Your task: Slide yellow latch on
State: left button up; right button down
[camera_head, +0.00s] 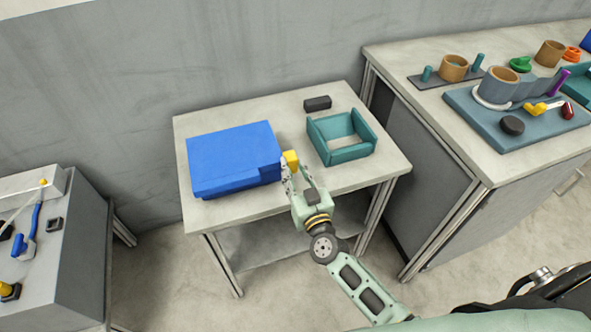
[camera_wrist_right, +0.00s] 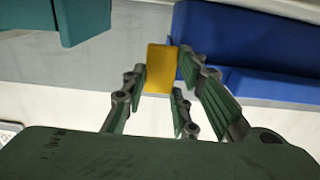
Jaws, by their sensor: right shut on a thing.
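The yellow latch (camera_head: 291,159) is a small block at the right side of the blue box (camera_head: 232,155) on the small table. My right gripper (camera_head: 299,178) is at the latch with its fingers shut on it. In the right wrist view the latch (camera_wrist_right: 160,68) sits between the fingertips of my right gripper (camera_wrist_right: 162,82), with the blue box (camera_wrist_right: 270,50) close on its right. I cannot tell whether the latch touches the box. My left gripper is not in view.
A teal open tray (camera_head: 341,137) stands right of the latch, and a black block (camera_head: 317,103) lies behind it. The small table (camera_head: 265,104) has bare room at its front and back. A grey workbench with several parts is at right, another grey cabinet at left.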

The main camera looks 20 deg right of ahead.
aim_at(279, 165)
jog(key=a, duration=0.3)
jog(key=shift+a+p, duration=0.2)
jog(key=shift+p, duration=0.2)
jog(key=c, duration=1.4)
grip_release()
jog(key=shift+s+d, duration=0.15)
jog(key=shift+s, duration=2.9)
jog(key=shift+s+d, duration=0.15)
jog(key=shift+s, duration=2.85)
jog(key=shift+c, duration=0.3)
